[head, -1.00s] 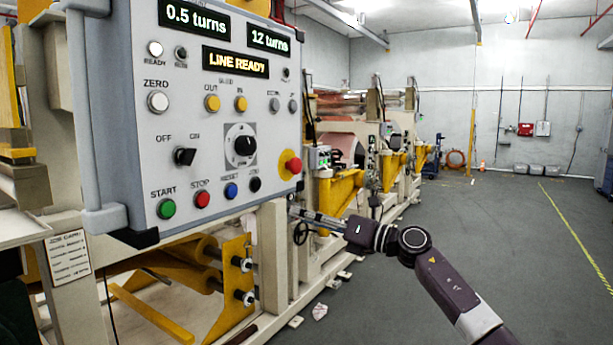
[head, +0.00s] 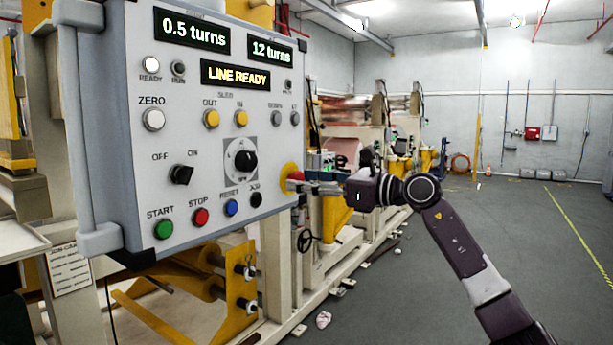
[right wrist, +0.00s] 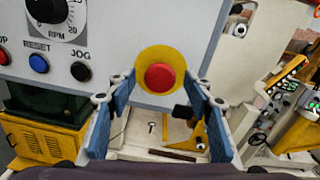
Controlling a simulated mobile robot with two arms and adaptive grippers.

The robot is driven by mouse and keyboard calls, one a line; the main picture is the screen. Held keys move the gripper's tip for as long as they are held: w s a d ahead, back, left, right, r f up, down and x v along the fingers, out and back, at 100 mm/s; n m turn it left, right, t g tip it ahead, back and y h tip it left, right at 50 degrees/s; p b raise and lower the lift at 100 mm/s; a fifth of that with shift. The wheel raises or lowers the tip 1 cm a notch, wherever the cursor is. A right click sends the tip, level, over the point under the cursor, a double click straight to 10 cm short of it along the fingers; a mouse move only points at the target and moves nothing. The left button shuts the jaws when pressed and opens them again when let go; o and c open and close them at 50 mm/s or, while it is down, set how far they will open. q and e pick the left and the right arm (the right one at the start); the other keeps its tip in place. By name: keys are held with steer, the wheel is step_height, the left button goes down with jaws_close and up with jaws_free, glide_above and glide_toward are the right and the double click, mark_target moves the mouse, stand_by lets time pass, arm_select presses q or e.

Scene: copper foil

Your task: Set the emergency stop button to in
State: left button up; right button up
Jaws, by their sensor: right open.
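The emergency stop button is a red mushroom head on a yellow round plate, at the lower right of the grey control panel (head: 130,110). In the right wrist view the button (right wrist: 160,77) sits centred between my fingertips, facing me. In the head view its yellow plate (head: 287,170) shows, with the red head partly hidden by my gripper. My right gripper (head: 293,184) is open, its blue-padded fingers on either side of the button's line and close to it. I cannot tell whether they touch it. My left gripper is not in view.
The JOG button (right wrist: 81,71), the blue RESET button (right wrist: 39,63) and the speed dial (head: 241,158) are near the button. Yellow machine parts (head: 240,275) stand below the panel. The floor (head: 400,300) to the right is open.

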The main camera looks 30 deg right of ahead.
steer(key=shift+c, duration=0.2)
jaws_close()
steer(key=shift+w+a+r+p, duration=0.15)
steer(key=shift+w+p, duration=0.15)
steer(key=shift+p, duration=0.15)
steer(key=shift+w, duration=0.1)
steer(key=shift+c, duration=1.7)
jaws_free()
steer(key=o, duration=0.4)
steer(key=shift+w+a+f, duration=0.1)
steer(key=shift+w+f, duration=0.1)
steer(key=shift+s, duration=0.1)
